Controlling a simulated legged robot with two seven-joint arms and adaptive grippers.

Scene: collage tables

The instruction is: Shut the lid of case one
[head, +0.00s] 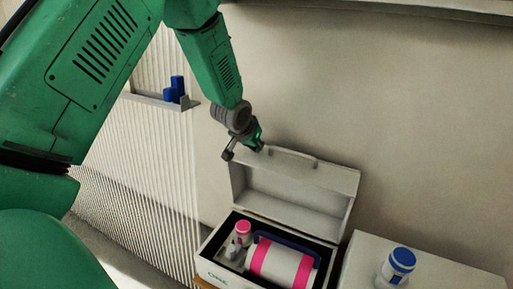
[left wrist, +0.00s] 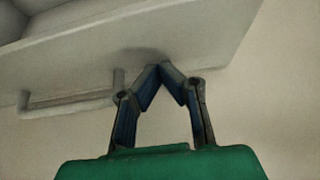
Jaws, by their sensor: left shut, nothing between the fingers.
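The white case (head: 213,270) stands low in the head view with lettering on its front, partly cut off by the lower edge. Its lid (head: 300,196) stands open and upright at the back, with a handle on its outer side. Inside lie a white and pink canister with a dark blue handle (head: 280,262) and a small pink-capped bottle (head: 243,230). My left gripper (head: 244,156) is shut and empty at the lid's top left edge. In the left wrist view its fingertips (left wrist: 160,66) meet close to the lid (left wrist: 180,45); contact is unclear. My right gripper is not in view.
A white surface (head: 440,272) to the right bears a blue-capped bottle (head: 400,262). A small shelf (head: 150,101) with blue items (head: 174,90) is on the ribbed wall at left. The plain wall (head: 380,110) rises behind the lid.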

